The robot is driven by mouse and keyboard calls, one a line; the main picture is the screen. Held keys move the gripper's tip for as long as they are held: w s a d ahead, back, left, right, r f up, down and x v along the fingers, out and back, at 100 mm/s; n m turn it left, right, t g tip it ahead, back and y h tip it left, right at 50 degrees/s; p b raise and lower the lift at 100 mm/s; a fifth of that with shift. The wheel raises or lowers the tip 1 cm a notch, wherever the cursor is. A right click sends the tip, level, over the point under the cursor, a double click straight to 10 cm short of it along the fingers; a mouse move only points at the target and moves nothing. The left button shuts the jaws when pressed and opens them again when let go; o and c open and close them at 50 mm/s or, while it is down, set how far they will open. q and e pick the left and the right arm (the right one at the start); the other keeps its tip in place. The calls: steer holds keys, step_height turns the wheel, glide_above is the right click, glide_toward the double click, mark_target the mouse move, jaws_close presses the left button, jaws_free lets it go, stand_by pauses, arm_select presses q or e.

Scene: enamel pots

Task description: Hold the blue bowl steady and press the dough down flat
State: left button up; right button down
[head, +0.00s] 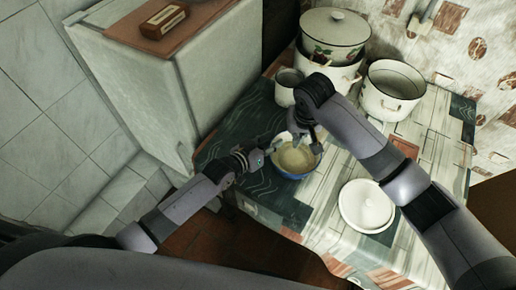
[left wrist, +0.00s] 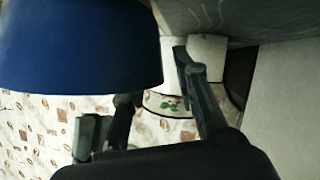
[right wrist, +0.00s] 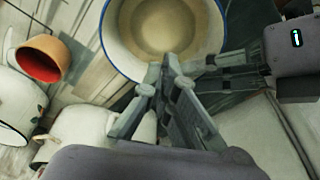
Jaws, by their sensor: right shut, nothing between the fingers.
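The blue bowl (head: 291,175) stands on the patterned table with pale dough (head: 296,159) inside. The dough (right wrist: 165,25) has a round hollow in its middle in the right wrist view. My right gripper (right wrist: 167,72) is shut and empty, its tips over the dough; whether they touch it is unclear. My left gripper (head: 268,150) is at the bowl's left rim. In the left wrist view its fingers (left wrist: 140,95) are spread beside the bowl's blue wall (left wrist: 75,50), one partly hidden behind it. I see no firm grip on the rim.
A lidded pot (head: 334,35), an open white pot (head: 392,92) and a mug (head: 287,86) stand behind the bowl. A white lid (head: 366,205) lies to the right. A white cabinet (head: 150,85) rises at the left.

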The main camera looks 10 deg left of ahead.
arm_select(q)
steer(key=v, duration=1)
steer(key=shift+s+a, duration=0.15)
